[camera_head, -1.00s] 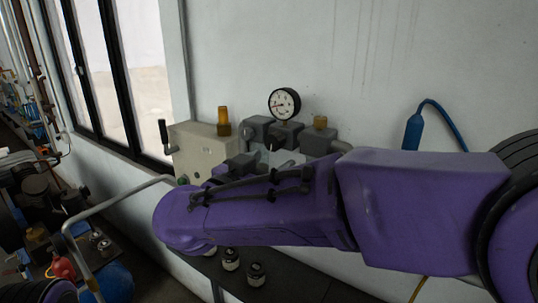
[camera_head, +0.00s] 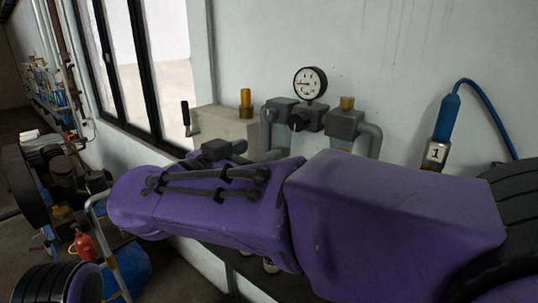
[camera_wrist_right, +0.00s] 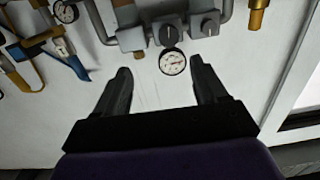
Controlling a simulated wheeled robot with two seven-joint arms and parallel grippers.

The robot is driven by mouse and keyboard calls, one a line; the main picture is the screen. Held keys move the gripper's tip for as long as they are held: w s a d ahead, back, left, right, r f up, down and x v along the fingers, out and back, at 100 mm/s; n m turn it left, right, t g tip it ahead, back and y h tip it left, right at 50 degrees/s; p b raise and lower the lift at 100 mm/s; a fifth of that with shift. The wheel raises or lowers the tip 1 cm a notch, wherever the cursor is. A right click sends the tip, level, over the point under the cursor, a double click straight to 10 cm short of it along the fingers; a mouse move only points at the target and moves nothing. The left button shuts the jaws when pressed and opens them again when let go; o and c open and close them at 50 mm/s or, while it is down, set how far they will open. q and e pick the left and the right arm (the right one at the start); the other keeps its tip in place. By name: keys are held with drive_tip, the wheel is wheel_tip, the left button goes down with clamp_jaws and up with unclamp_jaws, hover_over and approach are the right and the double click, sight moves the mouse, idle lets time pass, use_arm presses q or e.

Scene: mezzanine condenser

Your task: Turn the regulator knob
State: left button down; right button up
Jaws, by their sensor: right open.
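The regulator knob (camera_head: 297,122) is a small black knob on the grey middle block, just below a round white gauge (camera_head: 310,83), on the wall fitting. In the right wrist view, which looks upside down, the knob (camera_wrist_right: 168,35) shows beyond the gauge (camera_wrist_right: 172,62). My right gripper (camera_wrist_right: 160,66) is open and empty. Its two dark fingers point toward the fitting, with the gauge between them in the picture, and are apart from the knob. In the head view my purple arm largely hides this gripper (camera_head: 222,150). My left gripper is not in view.
A beige box (camera_head: 225,125) with a brass fitting (camera_head: 246,103) stands left of the regulator. Grey pipes (camera_head: 371,139) run down beside the blocks. A blue hose handle (camera_head: 447,118) hangs at the right. A window (camera_head: 165,60) is at the left. Wall above the gauge is bare.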

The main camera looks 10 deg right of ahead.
drive_tip(key=m, duration=0.8)
approach(295, 123)
drive_tip(key=shift+h, duration=0.4)
drive_tip(key=p+x, duration=0.1)
drive_tip(key=x, duration=0.2)
drive_tip(key=p+x, duration=0.2)
drive_tip(key=x, duration=0.1)
drive_tip(key=p+x, duration=0.1)
drive_tip(key=x, duration=0.2)
drive_tip(key=shift+w+d+f, duration=0.2)
drive_tip(key=shift+w+f, duration=0.1)
drive_tip(key=shift+w, duration=0.1)
drive_tip(key=shift+s+a, duration=0.2)
drive_tip(key=shift+s, duration=0.05)
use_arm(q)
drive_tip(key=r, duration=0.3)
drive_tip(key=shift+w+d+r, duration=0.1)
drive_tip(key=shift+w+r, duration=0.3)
use_arm(e)
drive_tip(key=shift+w, duration=0.1)
drive_tip(key=c, duration=1)
